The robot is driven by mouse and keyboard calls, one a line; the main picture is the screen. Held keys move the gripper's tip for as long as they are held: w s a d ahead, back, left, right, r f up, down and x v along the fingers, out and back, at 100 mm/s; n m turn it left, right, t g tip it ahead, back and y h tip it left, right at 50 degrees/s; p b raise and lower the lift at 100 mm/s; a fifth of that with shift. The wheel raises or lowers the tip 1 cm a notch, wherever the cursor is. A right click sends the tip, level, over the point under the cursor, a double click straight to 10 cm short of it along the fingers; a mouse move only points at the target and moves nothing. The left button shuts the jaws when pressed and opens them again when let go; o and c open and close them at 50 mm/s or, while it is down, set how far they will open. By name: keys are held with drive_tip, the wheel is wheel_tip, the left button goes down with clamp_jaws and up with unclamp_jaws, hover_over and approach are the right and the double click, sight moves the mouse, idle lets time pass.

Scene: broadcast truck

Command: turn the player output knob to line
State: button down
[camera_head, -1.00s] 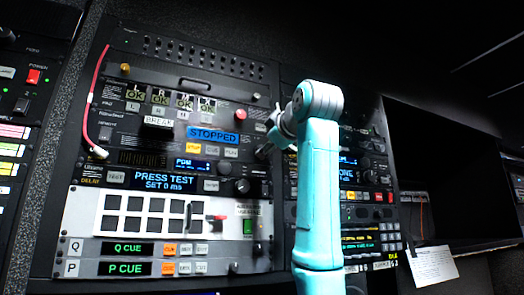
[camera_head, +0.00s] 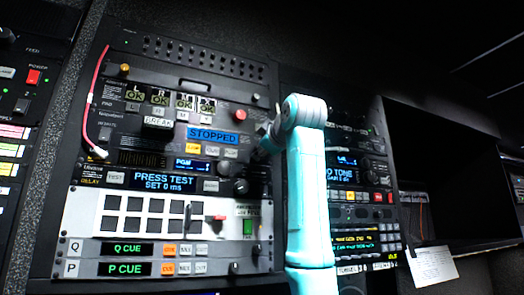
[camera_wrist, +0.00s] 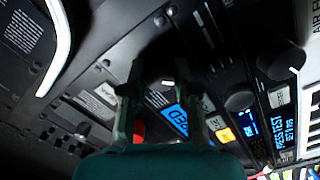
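The player panel shows a blue STOPPED display (camera_head: 212,136), which also shows in the wrist view (camera_wrist: 177,119), partly behind a finger. My gripper (camera_head: 264,142) is at the right end of this panel, close to its face. In the wrist view my gripper's two fingers (camera_wrist: 157,88) stand apart, with a dark, rounded shape (camera_wrist: 157,62) at and beyond their tips. This may be the player output knob, but it is too dark to be sure. Its pointer and the line mark cannot be read. Whether the fingers touch it cannot be told.
A red button (camera_head: 240,114) sits above the display. Below are two dark knobs, an upper one (camera_head: 225,168) and a lower one (camera_head: 241,186), beside the PRESS TEST display (camera_head: 164,180). A red cable (camera_head: 91,95) hangs at the left. An open dark bay (camera_head: 440,150) lies to the right.

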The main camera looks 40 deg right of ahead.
drive_tip(key=shift+m, duration=0.3)
drive_tip(key=shift+m+t+y, duration=0.15)
drive_tip(key=shift+m+y, duration=0.3)
drive_tip(key=shift+m, duration=8.05)
drive_tip(key=shift+m+t+y, duration=0.15)
drive_tip(key=shift+m+y, duration=0.3)
drive_tip(key=shift+m, duration=8.05)
